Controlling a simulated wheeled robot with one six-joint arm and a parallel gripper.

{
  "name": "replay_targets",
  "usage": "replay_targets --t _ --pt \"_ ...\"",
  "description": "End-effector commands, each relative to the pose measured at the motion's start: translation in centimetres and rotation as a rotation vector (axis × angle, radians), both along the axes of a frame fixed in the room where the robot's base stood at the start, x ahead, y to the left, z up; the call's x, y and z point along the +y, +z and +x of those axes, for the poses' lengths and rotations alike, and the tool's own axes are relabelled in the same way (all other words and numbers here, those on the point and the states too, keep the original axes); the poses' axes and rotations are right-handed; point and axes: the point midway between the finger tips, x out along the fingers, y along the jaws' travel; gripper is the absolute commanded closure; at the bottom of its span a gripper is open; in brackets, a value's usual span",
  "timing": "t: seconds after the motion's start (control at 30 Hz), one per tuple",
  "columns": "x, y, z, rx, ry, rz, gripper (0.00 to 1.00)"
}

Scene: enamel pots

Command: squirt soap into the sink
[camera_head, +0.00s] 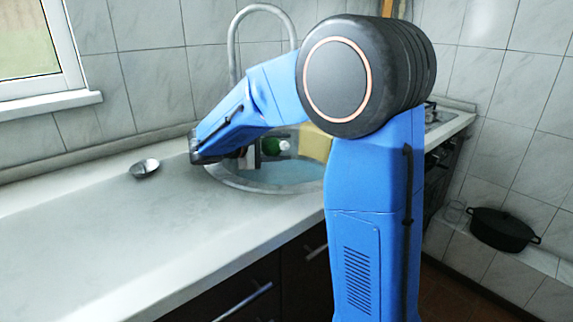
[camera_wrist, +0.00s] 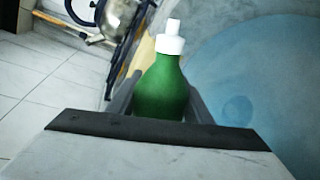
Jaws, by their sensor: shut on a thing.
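A green soap bottle (camera_wrist: 164,88) with a white pump top (camera_wrist: 171,38) is between the fingers of my gripper (camera_wrist: 160,95), which is shut on it. In the head view the bottle (camera_head: 271,146) lies tilted on its side, its white top (camera_head: 284,146) pointing right over the round sink (camera_head: 240,183). The sink's blue inside also shows in the wrist view (camera_wrist: 250,60), to the right of the bottle. My arm hides part of the sink in the head view. No soap stream is visible.
A small metal bowl (camera_head: 145,168) sits on the pale counter (camera_head: 90,235) left of the sink. A tall curved tap (camera_head: 233,50) rises behind the sink. A yellow block (camera_head: 314,143) is at the sink's far right. A black pot (camera_head: 502,229) sits on a low ledge at right.

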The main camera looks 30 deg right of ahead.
Motion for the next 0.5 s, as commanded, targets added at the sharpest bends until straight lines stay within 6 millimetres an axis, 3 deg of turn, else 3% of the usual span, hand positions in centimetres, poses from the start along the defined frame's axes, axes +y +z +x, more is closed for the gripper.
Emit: replay_targets --t 0.5 --pt "0.03 -0.04 0.11 -0.025 0.000 0.006 0.85"
